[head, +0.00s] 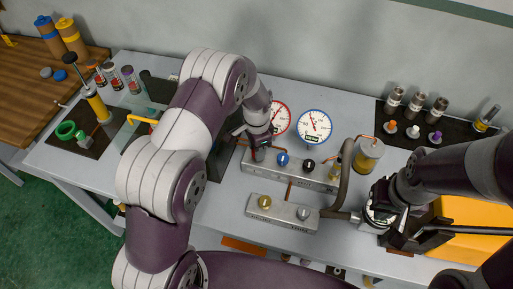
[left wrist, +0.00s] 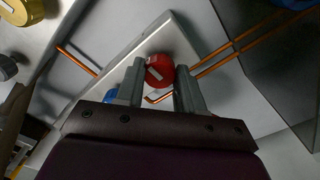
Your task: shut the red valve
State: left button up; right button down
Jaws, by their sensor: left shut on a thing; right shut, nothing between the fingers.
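The red valve (left wrist: 160,69) is a round red knob with a pale bar on top, on a grey metal block (left wrist: 119,76). In the left wrist view it sits between the two fingers of my left gripper (left wrist: 160,82), which is shut on it. In the head view my left gripper (head: 258,146) comes down over the left end of the same block (head: 322,181) and hides most of the red valve. My right gripper (head: 378,216) is at the right, shut and empty, beside a bent grey pipe (head: 344,175).
A blue knob (head: 282,159) and a black knob (head: 308,165) stand right of the red valve on the block. A front block carries a yellow knob (head: 265,202) and a grey knob (head: 303,213). Red-rimmed (head: 278,117) and blue-rimmed (head: 314,126) gauges stand behind.

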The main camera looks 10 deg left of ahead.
pick_arm(q)
jog(key=shift+w+r, duration=0.15)
jog(key=shift+w, duration=0.05)
dwell(0.4)
jog(key=o, duration=0.9)
jog(key=shift+o, duration=0.7)
jog(key=shift+d, duration=0.15)
notch_tip(320, 180, up, 13)
jog(key=b, duration=0.2)
jog(key=shift+f+b, duration=0.2)
jog(key=shift+b, duration=0.15)
